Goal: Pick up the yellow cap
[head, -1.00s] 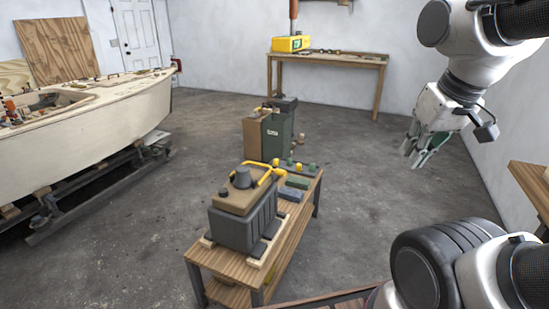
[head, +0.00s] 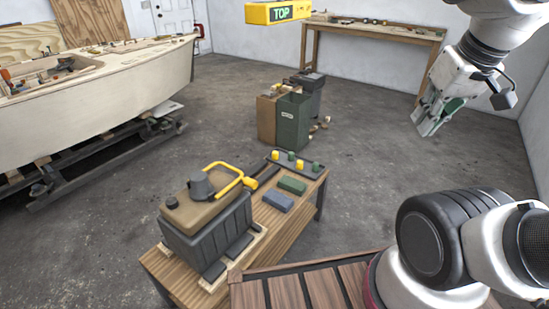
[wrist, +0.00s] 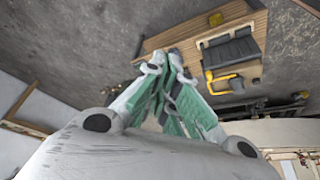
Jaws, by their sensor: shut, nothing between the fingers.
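My gripper (head: 427,127) hangs in the air to the right of the bench, well apart from the caps. Its fingers are shut and empty. In the wrist view my gripper (wrist: 180,92) covers part of the bench (wrist: 160,42); I cannot make out the caps clearly there.
A tank (head: 207,218) with a yellow handle (head: 228,167) stands on the bench's near end. Blue (head: 278,201) and green (head: 292,185) blocks lie beside it. Bins (head: 292,122) stand behind, the boat hull (head: 100,95) left. The floor on the right is clear.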

